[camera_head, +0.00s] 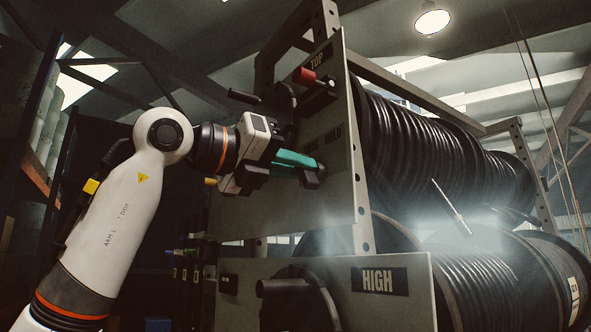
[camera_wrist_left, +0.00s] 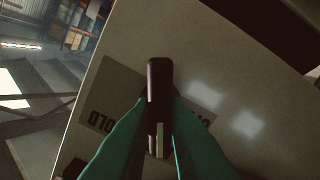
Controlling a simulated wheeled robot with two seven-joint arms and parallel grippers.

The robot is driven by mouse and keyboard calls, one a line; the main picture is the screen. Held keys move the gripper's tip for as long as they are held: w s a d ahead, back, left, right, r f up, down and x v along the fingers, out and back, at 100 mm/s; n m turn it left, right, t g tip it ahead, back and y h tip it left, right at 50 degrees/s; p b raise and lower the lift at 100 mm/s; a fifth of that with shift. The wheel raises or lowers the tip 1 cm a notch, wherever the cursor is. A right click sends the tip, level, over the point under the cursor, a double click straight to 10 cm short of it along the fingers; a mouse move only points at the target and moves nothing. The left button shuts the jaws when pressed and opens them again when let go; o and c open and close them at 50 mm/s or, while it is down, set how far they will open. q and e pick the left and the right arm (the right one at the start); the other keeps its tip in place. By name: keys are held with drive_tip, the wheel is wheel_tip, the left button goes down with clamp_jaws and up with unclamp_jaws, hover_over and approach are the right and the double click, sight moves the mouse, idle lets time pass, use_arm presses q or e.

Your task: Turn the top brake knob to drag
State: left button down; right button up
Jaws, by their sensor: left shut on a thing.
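The top brake knob (camera_head: 320,174) is a dark handle low on the upper grey panel (camera_head: 345,110), below the labels there. One label (camera_head: 332,137) reads HOLD; the one left of it is too dim to read. My left gripper (camera_head: 312,165) has its teal fingers shut on the knob from the left. In the left wrist view my left gripper (camera_wrist_left: 163,100) has a finger on each side of the black knob (camera_wrist_left: 159,78). The HOLD label (camera_wrist_left: 110,105) appears upside down behind it, partly hidden by the fingers. My right gripper is out of view.
A red knob (camera_head: 303,75) and a dark crank handle (camera_head: 243,96) stick out near the TOP label. A lower panel (camera_head: 400,310) marked HIGH has another dark handle (camera_head: 283,288). Large hose reels (camera_head: 430,150) fill the right. A shelf rack stands at far left.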

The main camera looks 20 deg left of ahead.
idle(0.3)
use_arm(q)
drive_tip(key=c, duration=1.4)
unclamp_jaws()
drive_tip(key=shift+c, duration=0.2)
drive_tip(key=b+v, duration=0.4)
drive_tip(key=v, duration=0.8)
drive_tip(key=shift+w, duration=0.1)
